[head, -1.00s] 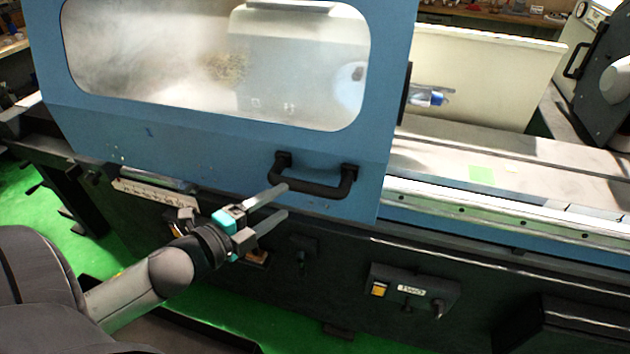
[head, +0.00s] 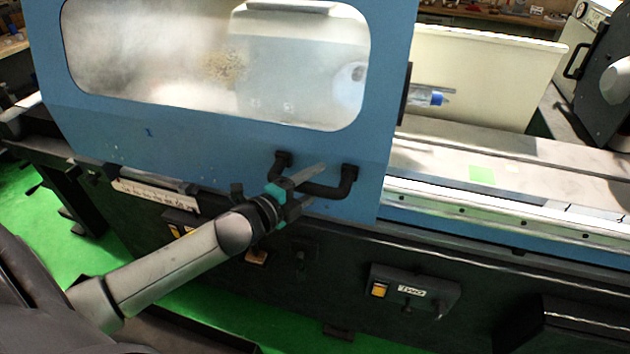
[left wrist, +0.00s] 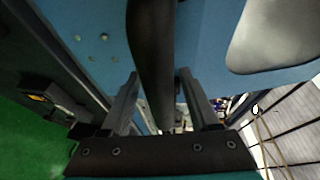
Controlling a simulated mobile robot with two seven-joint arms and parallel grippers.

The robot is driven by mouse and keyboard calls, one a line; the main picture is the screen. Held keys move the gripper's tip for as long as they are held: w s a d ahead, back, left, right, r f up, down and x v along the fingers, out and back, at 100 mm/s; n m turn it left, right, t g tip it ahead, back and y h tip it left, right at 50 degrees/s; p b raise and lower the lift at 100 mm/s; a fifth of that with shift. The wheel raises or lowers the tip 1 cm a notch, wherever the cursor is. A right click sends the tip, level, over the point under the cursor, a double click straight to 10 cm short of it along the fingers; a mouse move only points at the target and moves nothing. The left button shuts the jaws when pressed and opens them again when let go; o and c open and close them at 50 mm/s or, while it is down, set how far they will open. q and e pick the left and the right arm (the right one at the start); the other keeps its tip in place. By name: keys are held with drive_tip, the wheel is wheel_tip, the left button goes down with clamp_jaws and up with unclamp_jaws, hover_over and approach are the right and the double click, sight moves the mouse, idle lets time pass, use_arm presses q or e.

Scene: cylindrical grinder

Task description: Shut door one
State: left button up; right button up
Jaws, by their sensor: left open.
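The blue sliding door (head: 230,155) with a large window covers the left part of the grinder, and I take it as door one. Its black U-shaped handle (head: 347,180) is at the door's lower right. My left gripper (head: 312,187) is at the handle, its two fingers open above and below the handle's bar. In the left wrist view the handle (left wrist: 152,50) runs between the open fingers of the left gripper (left wrist: 158,78). I cannot tell whether either finger touches it. My right gripper is not in view.
To the right of the door the machine bed (head: 450,165) is open, with a cream panel (head: 490,75) behind it. A rail (head: 500,215) runs along the front. A control box (head: 412,290) with switches sits below. Green floor (head: 250,325) lies in front.

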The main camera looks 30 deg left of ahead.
use_arm(q)
drive_tip(key=shift+w, duration=0.3)
clamp_jaws()
idle(0.5)
idle(0.9)
